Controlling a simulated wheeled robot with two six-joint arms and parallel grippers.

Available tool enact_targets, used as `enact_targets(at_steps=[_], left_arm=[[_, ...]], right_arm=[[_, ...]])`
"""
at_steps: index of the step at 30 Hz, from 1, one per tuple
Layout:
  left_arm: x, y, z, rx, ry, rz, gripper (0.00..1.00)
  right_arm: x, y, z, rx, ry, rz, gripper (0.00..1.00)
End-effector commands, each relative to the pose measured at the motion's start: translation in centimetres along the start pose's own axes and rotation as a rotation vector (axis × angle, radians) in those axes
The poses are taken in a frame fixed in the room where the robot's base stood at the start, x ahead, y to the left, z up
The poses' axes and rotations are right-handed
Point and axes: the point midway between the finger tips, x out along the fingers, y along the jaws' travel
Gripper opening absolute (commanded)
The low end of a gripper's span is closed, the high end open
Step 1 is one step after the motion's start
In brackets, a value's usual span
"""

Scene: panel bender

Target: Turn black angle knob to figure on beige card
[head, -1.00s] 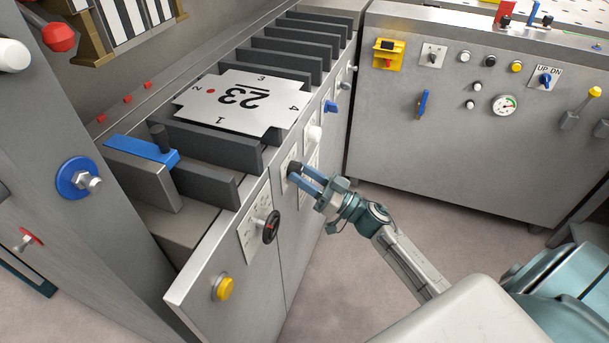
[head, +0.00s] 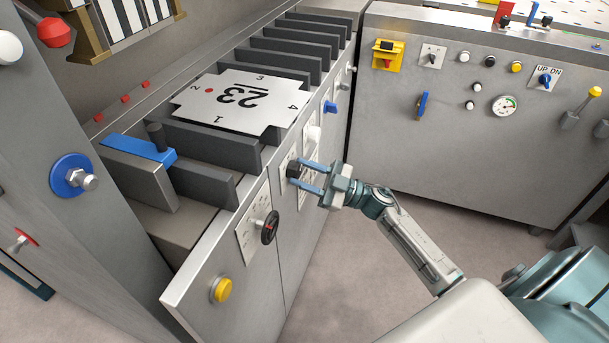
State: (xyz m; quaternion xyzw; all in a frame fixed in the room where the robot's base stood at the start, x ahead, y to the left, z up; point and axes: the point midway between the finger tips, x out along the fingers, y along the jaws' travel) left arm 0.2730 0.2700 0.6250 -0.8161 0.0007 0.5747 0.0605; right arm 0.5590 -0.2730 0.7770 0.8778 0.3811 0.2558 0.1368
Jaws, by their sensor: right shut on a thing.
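A black knob (head: 292,169) sits on a pale plate on the slanted front panel (head: 262,281) of the bender. My right gripper (head: 303,175) is shut on this knob, with one blue finger above and one below it. The fingers partly hide the knob and its scale, so its setting cannot be read. No card that is clearly beige shows. A pale cross-shaped sheet (head: 270,92) with a large 23, a red dot and small figures lies on top of the machine. My left gripper is not in view.
A black handwheel (head: 270,228) with a red mark and a yellow button (head: 221,290) are nearer on the same panel. A white knob (head: 313,134) and a blue knob (head: 330,107) are farther along. A grey cabinet (head: 450,150) stands behind. Floor right of the panel is clear.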

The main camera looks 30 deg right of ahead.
Motion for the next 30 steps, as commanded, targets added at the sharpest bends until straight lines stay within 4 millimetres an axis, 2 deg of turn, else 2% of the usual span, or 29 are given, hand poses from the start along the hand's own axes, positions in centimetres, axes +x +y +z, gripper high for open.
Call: enact_targets(at_steps=[20,21,24,30], left_arm=[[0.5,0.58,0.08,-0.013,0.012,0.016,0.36],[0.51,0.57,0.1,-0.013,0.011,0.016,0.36],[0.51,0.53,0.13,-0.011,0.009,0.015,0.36],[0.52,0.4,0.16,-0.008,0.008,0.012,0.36]], right_arm=[[-0.04,0.03,0.05,-0.069,-0.001,-0.029,0.14],[-0.04,0.03,0.06,-0.068,-0.001,-0.029,0.39],[-0.04,0.03,0.05,-0.068,-0.001,-0.029,0.58],[-0.02,0.05,0.03,-0.068,-0.001,-0.028,0.59]])
